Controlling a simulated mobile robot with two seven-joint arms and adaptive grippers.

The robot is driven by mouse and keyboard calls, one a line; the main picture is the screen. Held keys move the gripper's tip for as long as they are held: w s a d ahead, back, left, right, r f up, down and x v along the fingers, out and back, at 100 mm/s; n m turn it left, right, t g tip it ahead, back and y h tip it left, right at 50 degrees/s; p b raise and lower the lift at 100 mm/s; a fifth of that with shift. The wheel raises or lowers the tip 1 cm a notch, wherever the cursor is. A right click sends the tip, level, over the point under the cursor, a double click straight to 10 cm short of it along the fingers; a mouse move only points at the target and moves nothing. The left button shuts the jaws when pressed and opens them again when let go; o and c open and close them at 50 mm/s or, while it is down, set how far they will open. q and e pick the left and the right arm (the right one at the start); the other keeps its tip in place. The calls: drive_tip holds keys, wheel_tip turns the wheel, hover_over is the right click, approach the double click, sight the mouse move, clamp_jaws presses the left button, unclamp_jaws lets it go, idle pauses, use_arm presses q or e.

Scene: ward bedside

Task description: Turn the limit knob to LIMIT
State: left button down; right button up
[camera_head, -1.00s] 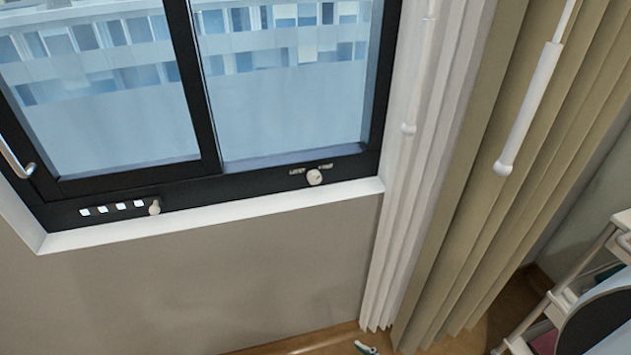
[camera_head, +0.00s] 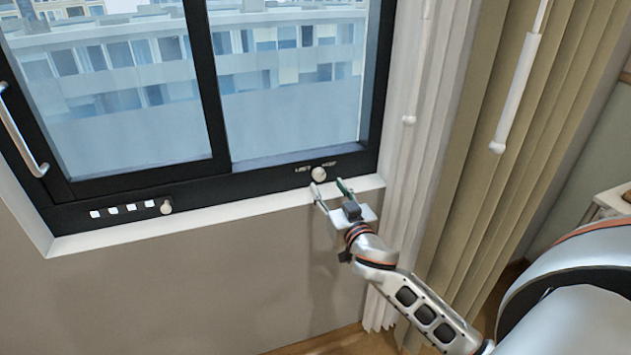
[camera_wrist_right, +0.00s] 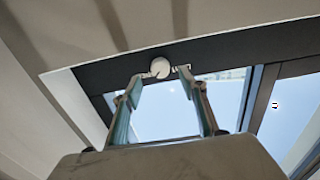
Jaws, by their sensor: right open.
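The limit knob (camera_head: 319,174) is a small round pale knob on the dark lower window frame, with small white lettering on both sides above it. The lettering is too small to read surely, and I cannot tell which way the knob points. My right gripper (camera_head: 330,188) is open just below and in front of the knob. In the right wrist view the knob (camera_wrist_right: 160,68) shows between the two fingertips (camera_wrist_right: 161,73), near them; I cannot tell whether they touch it. My left gripper is not in view.
A second small knob (camera_head: 166,207) sits beside a row of white squares on the frame at left. A window handle (camera_head: 22,135) is at far left. A white sill (camera_head: 230,212) runs below the frame. Curtains (camera_head: 470,180) and a hanging white wand (camera_head: 518,90) are at right.

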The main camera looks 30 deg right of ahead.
sight(321, 177)
drive_tip(key=x, duration=0.5)
drive_tip(key=shift+w, duration=0.45)
drive_tip(key=c, duration=1.1)
